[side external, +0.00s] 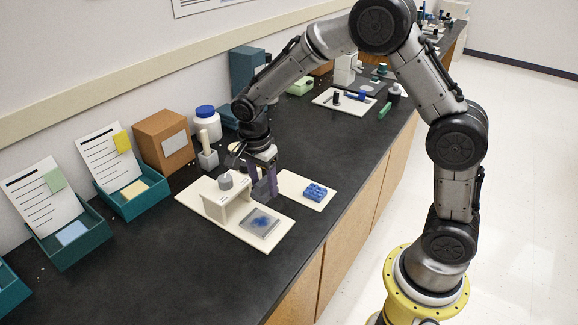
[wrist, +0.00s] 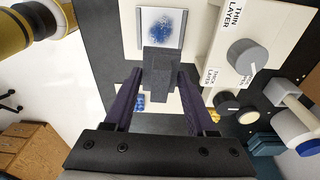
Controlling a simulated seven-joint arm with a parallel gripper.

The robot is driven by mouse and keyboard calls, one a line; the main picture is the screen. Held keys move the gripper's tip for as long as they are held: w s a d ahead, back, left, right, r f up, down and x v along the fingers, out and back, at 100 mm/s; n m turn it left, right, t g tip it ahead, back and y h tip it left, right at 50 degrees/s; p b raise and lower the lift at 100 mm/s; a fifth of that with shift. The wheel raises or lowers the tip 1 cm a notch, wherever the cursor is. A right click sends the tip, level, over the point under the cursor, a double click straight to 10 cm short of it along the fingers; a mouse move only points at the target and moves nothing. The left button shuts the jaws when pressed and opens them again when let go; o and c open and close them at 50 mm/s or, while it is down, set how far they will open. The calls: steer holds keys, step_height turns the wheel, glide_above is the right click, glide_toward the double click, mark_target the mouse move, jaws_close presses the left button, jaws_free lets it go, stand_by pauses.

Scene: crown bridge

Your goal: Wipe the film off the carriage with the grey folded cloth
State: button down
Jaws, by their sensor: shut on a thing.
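The carriage (side external: 276,221) is a grey-rimmed plate with a pale face on a cream base, in front of the bridge. A speckled blue film (side external: 262,221) lies over the middle of its face; the film also shows at the top of the wrist view (wrist: 160,24). My gripper (wrist: 158,78) is shut on the grey folded cloth (wrist: 158,62), held between its dark purple fingers. In the side view my gripper (side external: 263,186) points down beside the bridge, just behind the carriage. In the wrist view the cloth overlaps the carriage's near edge; I cannot tell whether they touch.
The cream bridge (side external: 231,206) with a grey knob (wrist: 243,57) and "THIN LAYER" label stands close beside my gripper. A pale board with a blue block (side external: 315,192) lies to the right. A brown box (side external: 163,141) and teal trays stand further left. The dark bench front is clear.

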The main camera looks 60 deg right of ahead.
steer(key=shift+s+a+f, duration=0.1)
steer(key=shift+a+f, duration=0.35)
steer(key=shift+a, duration=0.25)
steer(key=shift+f, duration=2.8)
